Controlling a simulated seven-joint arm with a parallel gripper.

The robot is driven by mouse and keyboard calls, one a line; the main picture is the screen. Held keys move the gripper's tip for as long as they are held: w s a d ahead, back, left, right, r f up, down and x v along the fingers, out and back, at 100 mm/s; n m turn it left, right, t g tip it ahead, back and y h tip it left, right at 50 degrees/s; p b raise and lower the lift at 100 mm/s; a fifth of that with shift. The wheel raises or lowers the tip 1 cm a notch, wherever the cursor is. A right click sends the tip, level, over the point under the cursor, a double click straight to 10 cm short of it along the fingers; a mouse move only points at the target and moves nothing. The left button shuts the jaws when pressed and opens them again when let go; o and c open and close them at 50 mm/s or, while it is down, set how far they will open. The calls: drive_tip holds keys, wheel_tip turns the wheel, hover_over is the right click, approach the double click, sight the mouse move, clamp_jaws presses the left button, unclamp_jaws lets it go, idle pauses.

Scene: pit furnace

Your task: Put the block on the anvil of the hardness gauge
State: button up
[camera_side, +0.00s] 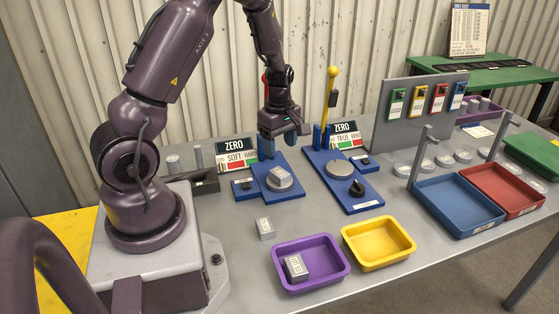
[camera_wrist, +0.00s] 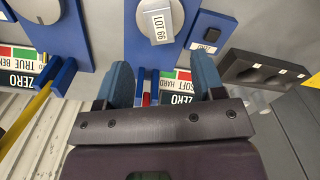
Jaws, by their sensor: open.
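A grey block (camera_side: 279,177) with a white label sits on the round anvil (camera_side: 293,190) of the left hardness gauge (camera_side: 270,165), which has a blue base. A second blue gauge (camera_side: 350,190) to the right has an empty round anvil (camera_side: 339,169).
Another labelled block (camera_side: 265,228) lies on the table. One more (camera_side: 295,267) is in the purple tray (camera_side: 312,283), beside an empty yellow tray (camera_side: 378,262). The yellow lever (camera_side: 330,100) and the ZERO sign (camera_side: 235,152) stand near my gripper. Blue (camera_side: 455,222) and red trays (camera_side: 500,208) are right.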

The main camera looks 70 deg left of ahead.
drive_tip(key=s+d+r+m+t, duration=0.1)
drive_tip(key=d+r+m+t, duration=0.2)
drive_tip(key=d+r+m, duration=1.05)
drive_tip(key=s+d+r+m+t, duration=0.2)
drive_tip(key=s+d+r+m, duration=0.6)
drive_tip(key=s+r+m, duration=0.1)
drive_tip(key=shift+s+d+r+t, duration=0.15)
drive_tip(key=shift+s+d+t, duration=0.05)
drive_tip(key=shift+d+t, duration=0.1)
drive_tip(key=shift+c, duration=0.2)
